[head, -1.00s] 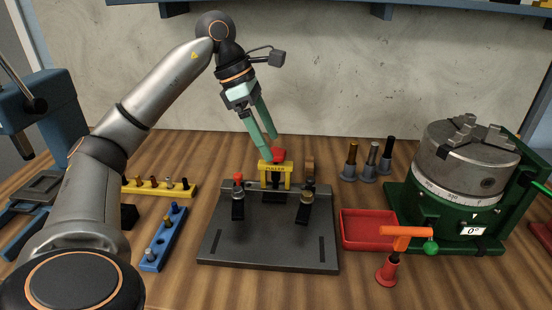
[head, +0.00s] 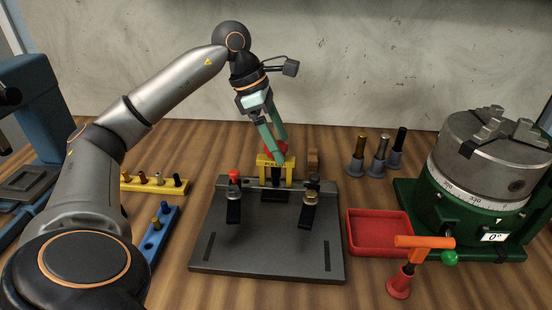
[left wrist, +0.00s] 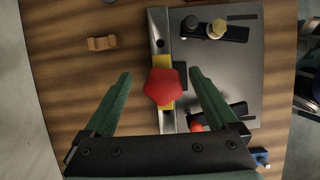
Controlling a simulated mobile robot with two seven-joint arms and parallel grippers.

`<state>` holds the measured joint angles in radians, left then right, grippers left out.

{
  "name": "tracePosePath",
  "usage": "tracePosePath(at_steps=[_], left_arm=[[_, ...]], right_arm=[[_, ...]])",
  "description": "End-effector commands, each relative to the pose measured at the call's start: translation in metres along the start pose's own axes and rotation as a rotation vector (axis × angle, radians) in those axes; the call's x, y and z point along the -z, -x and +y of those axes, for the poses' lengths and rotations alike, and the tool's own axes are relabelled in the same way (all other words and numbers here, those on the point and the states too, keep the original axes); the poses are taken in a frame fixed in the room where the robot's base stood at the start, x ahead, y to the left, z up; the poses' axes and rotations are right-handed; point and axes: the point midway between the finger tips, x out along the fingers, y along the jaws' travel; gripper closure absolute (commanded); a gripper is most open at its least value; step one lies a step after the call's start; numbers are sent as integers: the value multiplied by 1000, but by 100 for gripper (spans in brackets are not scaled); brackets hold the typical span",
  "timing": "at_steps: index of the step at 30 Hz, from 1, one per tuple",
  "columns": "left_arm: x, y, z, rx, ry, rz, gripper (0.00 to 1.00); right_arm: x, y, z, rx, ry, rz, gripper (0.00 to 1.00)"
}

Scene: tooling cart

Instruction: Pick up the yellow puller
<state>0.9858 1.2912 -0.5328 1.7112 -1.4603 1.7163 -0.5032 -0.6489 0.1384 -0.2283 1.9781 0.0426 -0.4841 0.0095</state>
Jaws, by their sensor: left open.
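The yellow puller (head: 276,168) stands upright at the back edge of the dark fixture plate (head: 268,235), with a red knob (head: 276,150) on top. My left gripper (head: 279,147) is open and comes down from above, its green fingers around the red knob in the head view. In the left wrist view the red knob (left wrist: 165,87) lies between the two open fingers (left wrist: 160,90), with a gap on each side. A strip of the puller's yellow body (left wrist: 163,63) shows under the knob. My right gripper is not in view.
Two clamps, one red-topped (head: 234,188) and one dark (head: 311,195), stand on the plate. A small brown block (head: 313,159) is behind it. A red tray (head: 379,232), an orange-handled tool (head: 424,243) and a green-based rotary chuck (head: 480,170) are to the right.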

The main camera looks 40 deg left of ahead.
Motion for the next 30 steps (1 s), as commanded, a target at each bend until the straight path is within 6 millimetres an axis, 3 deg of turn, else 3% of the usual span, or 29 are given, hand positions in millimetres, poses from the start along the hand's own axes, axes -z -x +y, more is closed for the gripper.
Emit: tracePosePath(at_steps=[12, 21, 30], left_arm=[[3, -51, -3, 2, 0, 1, 8], [3, -54, -3, 0, -1, 0, 8], [3, -54, -3, 0, -1, 0, 41]], right_arm=[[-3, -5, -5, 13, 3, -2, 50], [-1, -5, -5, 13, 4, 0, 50], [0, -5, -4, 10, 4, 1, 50]])
